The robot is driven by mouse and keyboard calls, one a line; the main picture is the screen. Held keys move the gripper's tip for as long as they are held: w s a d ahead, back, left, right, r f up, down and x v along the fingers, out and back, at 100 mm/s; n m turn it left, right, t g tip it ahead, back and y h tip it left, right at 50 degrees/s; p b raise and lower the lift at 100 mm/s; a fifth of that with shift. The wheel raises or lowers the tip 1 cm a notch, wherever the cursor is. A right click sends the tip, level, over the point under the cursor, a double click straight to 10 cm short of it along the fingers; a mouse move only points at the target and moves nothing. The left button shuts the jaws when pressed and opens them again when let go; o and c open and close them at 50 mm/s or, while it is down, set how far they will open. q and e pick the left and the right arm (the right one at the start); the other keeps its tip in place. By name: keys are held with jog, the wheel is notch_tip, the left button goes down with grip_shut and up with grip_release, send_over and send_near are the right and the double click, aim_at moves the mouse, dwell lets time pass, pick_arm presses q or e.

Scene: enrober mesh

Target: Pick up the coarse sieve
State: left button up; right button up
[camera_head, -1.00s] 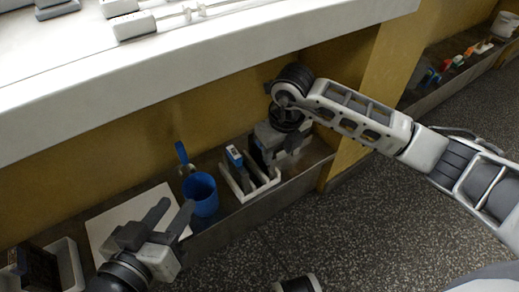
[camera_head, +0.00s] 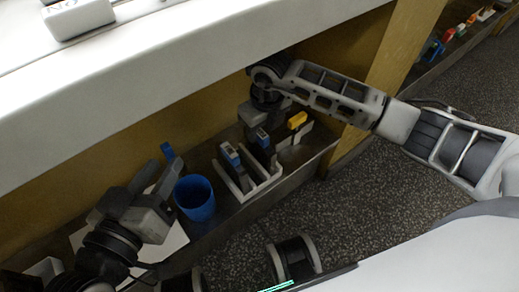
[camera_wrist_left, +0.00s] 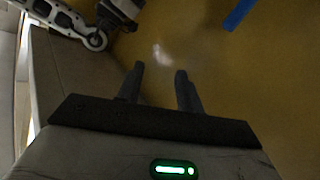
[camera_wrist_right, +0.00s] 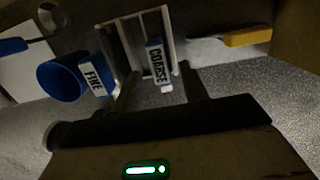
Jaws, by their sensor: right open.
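The coarse sieve (camera_head: 264,141), its blue-edged label reading COARSE in the right wrist view (camera_wrist_right: 157,63), stands in a white rack (camera_head: 243,190) on the low shelf. The fine sieve (camera_head: 231,156) stands beside it, nearer the blue cup; its FINE label shows in the right wrist view (camera_wrist_right: 94,76). My right gripper (camera_wrist_right: 158,84) is open and empty. In that view the coarse sieve shows between its fingers, with no visible contact. My left gripper (camera_wrist_left: 159,72) is open and empty, above the white board left of the cup.
A blue cup (camera_head: 195,198) stands left of the rack, with a blue-handled tool (camera_head: 168,153) behind it. A yellow-handled tool (camera_head: 297,121) lies to the right. A white counter (camera_head: 190,70) overhangs the shelf, and a yellow wall is behind.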

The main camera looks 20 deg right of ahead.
aim_at(260, 132)
jog(key=shift+f, duration=0.35)
jog(key=f, duration=0.1)
jog(key=f+b, duration=0.1)
jog(key=w+f+b, duration=0.1)
jog(key=shift+a+f, duration=0.25)
jog(key=shift+f, duration=0.1)
jog(key=shift+w+f+b, duration=0.1)
jog(key=shift+f+b, duration=0.25)
pick_arm(q)
jog(key=shift+d+r+n+t+h, duration=0.3)
jog(key=shift+r+n+h, duration=0.1)
jog(key=shift+r+h, duration=0.1)
pick_arm(e)
grip_shut()
